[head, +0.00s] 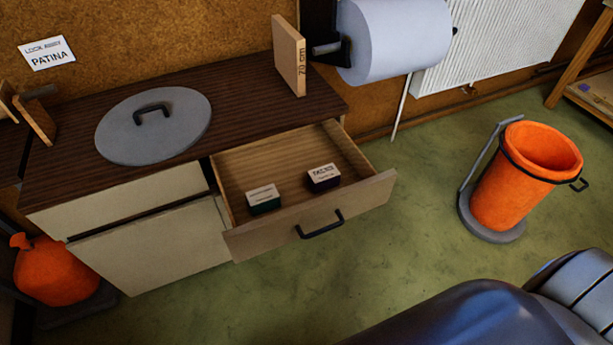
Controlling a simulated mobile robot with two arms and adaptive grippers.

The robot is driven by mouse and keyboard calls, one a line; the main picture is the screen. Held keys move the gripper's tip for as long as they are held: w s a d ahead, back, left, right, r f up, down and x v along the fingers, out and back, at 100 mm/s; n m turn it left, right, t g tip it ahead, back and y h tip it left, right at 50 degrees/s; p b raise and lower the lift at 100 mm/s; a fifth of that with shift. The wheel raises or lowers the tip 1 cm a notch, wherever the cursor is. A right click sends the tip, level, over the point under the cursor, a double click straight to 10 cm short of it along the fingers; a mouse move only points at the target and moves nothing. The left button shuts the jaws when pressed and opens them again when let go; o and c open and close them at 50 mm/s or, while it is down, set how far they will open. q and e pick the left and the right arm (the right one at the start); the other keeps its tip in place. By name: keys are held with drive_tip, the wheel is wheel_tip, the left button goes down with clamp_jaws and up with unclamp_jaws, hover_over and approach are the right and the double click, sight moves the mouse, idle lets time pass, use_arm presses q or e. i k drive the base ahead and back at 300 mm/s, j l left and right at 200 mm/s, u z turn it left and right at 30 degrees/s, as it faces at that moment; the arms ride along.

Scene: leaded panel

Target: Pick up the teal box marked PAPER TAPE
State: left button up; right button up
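A small dark teal box (264,200) with a pale top lies in the open drawer (250,165), near the drawer's front left. The print on its top is too small to read. Another small box (323,177), dark purple with a pale top that seems to read TACKS, lies to its right with a gap between them. Both boxes lie low inside the drawer, and nothing covers them from above. Neither of my grippers shows in the head view.
The drawer, with a black handle (320,226), juts from a dark-topped cabinet (240,95). A grey round lid (178,142) and an upright wooden board (288,58) are on top. An orange bin (510,190) stands at right. Green floor between is clear. My dark arm part fills the lower right.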

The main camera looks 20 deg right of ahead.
sight(266, 198)
drive_tip(key=l+u, duration=0.15)
drive_tip(key=u, duration=0.35)
drive_tip(key=l+u, duration=0.4)
drive_tip(key=l, duration=0.7)
drive_tip(key=l+u, duration=0.35)
drive_tip(key=l, duration=0.8)
